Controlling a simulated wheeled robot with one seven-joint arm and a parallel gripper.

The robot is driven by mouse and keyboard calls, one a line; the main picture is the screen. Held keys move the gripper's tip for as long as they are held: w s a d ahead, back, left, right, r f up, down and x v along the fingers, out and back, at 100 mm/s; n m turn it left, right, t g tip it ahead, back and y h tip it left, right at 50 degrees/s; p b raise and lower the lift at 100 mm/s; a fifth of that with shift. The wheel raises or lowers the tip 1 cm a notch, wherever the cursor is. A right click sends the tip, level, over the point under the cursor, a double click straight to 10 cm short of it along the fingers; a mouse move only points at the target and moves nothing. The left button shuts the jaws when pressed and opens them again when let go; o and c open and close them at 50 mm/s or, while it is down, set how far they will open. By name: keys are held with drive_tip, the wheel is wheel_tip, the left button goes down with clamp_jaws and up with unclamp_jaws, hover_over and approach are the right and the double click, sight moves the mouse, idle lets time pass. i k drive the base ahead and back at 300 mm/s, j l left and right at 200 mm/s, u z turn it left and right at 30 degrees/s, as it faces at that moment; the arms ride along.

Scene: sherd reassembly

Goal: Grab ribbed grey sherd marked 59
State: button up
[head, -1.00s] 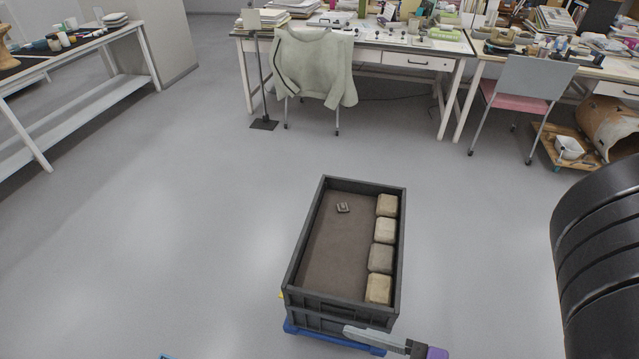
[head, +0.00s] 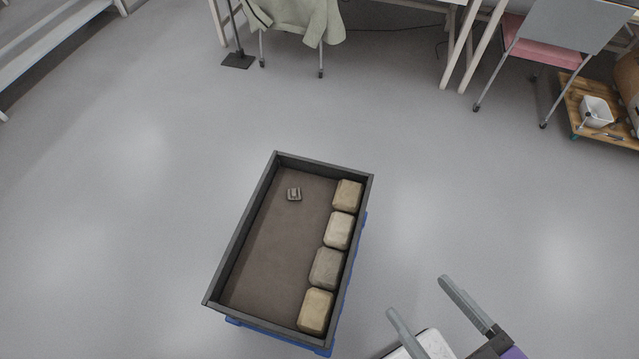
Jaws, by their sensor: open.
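A small grey sherd (head: 294,194) lies on the brown floor of a dark grey crate (head: 243,231), near its far end. It is too small to read a mark or make out ribs clearly. My gripper (head: 416,296) is at the lower right of the head view, outside the crate and well apart from the sherd. Its two grey fingers are spread, with nothing between them.
Several beige and grey blocks (head: 326,269) line the crate's right side. The crate stands on a blue base (head: 233,321). A white object (head: 428,345) shows partly below my gripper. A chair (head: 545,45) and a wooden dolly (head: 575,96) stand upper right.

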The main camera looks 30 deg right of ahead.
sight(294, 194)
drive_tip(key=l+u, duration=0.1)
drive_tip(key=u, duration=0.55)
drive_tip(key=i+l+u, duration=0.15)
drive_tip(key=l+u, duration=0.25)
drive_tip(key=l, duration=0.25)
drive_tip(key=l+u, duration=0.4)
drive_tip(key=l, duration=1.6)
drive_tip(key=i+u, duration=0.05)
